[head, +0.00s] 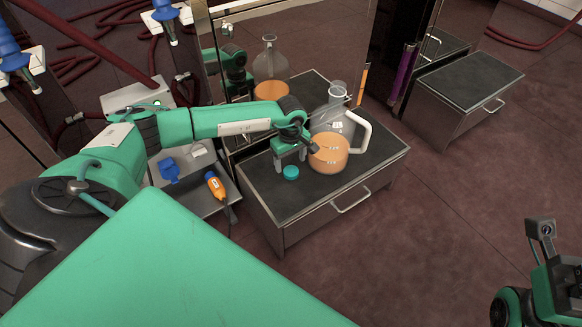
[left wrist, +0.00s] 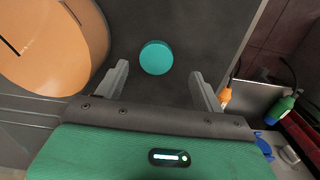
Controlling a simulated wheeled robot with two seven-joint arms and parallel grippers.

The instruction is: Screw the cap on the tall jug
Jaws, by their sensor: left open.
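The tall jug (head: 329,150) is clear with a white handle and orange liquid in its lower part. It stands upright on a dark-topped cabinet, and its narrow neck shows no cap. A round teal cap (head: 291,172) lies on the cabinet top, left of and in front of the jug. My left gripper (head: 290,160) points down, open and empty, close to the cap. In the left wrist view the cap (left wrist: 156,57) appears between and just beyond the two fingertips, touching neither. The jug's orange body (left wrist: 55,45) fills that view's upper left. My right wrist (head: 552,275) is at the lower right, its fingers hidden.
The cabinet (head: 330,215) has a front handle. A mirror-like panel behind shows reflections of a jug and arm. A lower shelf at left holds a blue item (head: 169,170) and an orange tool (head: 215,186). Another cabinet (head: 462,85) stands at right; the floor between is clear.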

